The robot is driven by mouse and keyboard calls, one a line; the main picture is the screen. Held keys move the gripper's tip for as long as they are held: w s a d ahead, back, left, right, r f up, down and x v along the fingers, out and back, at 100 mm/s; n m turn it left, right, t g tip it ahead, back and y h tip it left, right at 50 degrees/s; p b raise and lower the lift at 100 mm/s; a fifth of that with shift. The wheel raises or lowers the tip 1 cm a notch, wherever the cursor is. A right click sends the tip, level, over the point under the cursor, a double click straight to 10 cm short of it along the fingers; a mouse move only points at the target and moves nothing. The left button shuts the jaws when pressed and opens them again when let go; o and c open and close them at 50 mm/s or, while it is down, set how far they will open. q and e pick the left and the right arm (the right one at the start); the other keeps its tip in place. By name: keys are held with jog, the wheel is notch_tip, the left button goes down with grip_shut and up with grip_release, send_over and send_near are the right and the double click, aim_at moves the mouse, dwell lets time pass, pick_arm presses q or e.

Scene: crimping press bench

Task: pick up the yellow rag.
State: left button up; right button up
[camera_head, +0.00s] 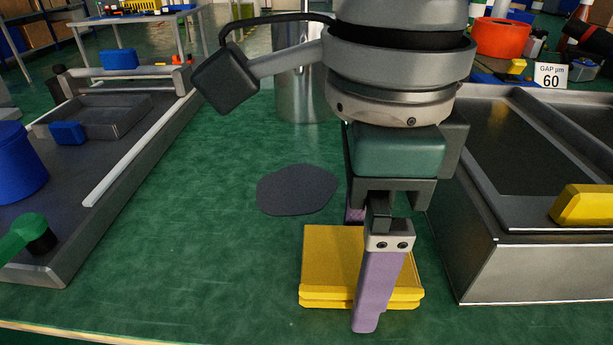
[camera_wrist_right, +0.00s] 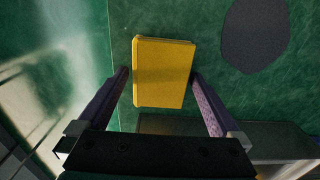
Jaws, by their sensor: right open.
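The yellow rag (camera_head: 331,262) is a folded, flat, thick square lying on the green bench top. In the right wrist view the rag (camera_wrist_right: 163,72) lies between the two purple fingers. My right gripper (camera_head: 361,272) is open and points down at the rag, one finger on its near side and one on its far side. The near finger hides part of the rag, and the far finger is mostly hidden. I cannot tell whether either finger touches it. My left gripper is not in view.
A dark grey flat patch (camera_head: 296,190) lies behind the rag. A metal-sided tray (camera_head: 545,274) with a yellow block (camera_head: 588,205) stands close on the right. A grey fixture (camera_head: 75,195) with blue parts stands left. The green bench between is clear.

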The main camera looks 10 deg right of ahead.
jog(key=shift+c, duration=0.2)
jog(key=c, duration=1.1)
notch_tip(320, 180, up, 20)
jog(key=p, duration=0.3)
jog(key=o, duration=0.8)
jog(key=c, duration=0.7)
jog(key=shift+o, duration=0.2)
jog(key=n+p, duration=0.2)
jog(key=n, duration=0.7)
send_over(360, 255)
notch_tip(360, 255, down, 15)
